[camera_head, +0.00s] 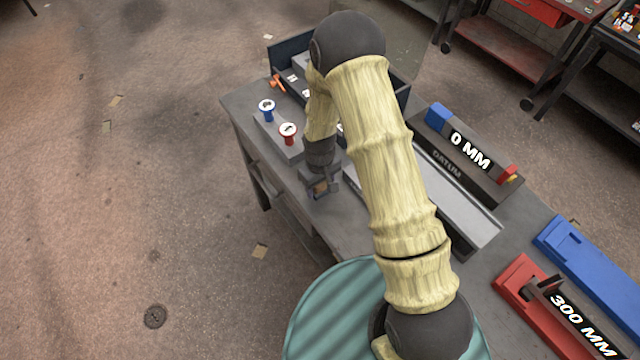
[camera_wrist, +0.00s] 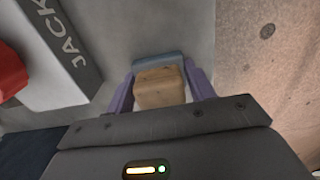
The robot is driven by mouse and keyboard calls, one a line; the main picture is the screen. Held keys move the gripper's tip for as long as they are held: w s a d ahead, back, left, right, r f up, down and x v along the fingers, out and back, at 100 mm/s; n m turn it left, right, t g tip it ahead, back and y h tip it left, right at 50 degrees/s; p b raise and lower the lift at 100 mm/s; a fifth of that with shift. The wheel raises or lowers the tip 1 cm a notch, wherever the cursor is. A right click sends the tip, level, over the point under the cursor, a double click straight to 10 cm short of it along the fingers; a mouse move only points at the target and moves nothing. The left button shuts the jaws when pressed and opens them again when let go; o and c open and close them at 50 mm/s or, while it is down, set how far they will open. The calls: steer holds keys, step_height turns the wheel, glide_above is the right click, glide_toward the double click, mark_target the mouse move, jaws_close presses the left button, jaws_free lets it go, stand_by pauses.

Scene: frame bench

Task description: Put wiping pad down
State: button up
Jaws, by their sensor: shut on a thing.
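My gripper (camera_head: 322,190) is low over the left edge of the grey bench (camera_head: 345,228). In the wrist view, its two purple fingers are closed on the sides of the wiping pad (camera_wrist: 160,90), a tan wood-like block with a blue-grey strip at its far side. In the head view only a small brownish part of the pad shows between the fingers. I cannot tell whether the pad's underside touches the bench top.
A dark tray (camera_head: 290,47), the "0 MM" datum block (camera_head: 470,150) and the red "300 MM" block (camera_head: 522,280) are also on the bench.

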steer(key=shift+f, duration=0.2)
steer(key=o, duration=1)
steer(key=shift+o, duration=0.2)
steer(key=shift+r, duration=0.1)
step_height(320, 180, up, 12)
steer(key=shift+r+b, duration=0.1)
steer(key=shift+b, duration=1.15)
steer(key=shift+w, duration=0.1)
steer(key=s+d+r+m+t, duration=0.2)
steer(key=s+d+r+m, duration=0.4)
steer(key=s+d+r, duration=0.4)
steer(key=s+d, duration=0.2)
steer(key=d, duration=0.1)
steer(key=shift+s+d+r+m+t, duration=0.3)
steer(key=shift+r+m+t, duration=0.1)
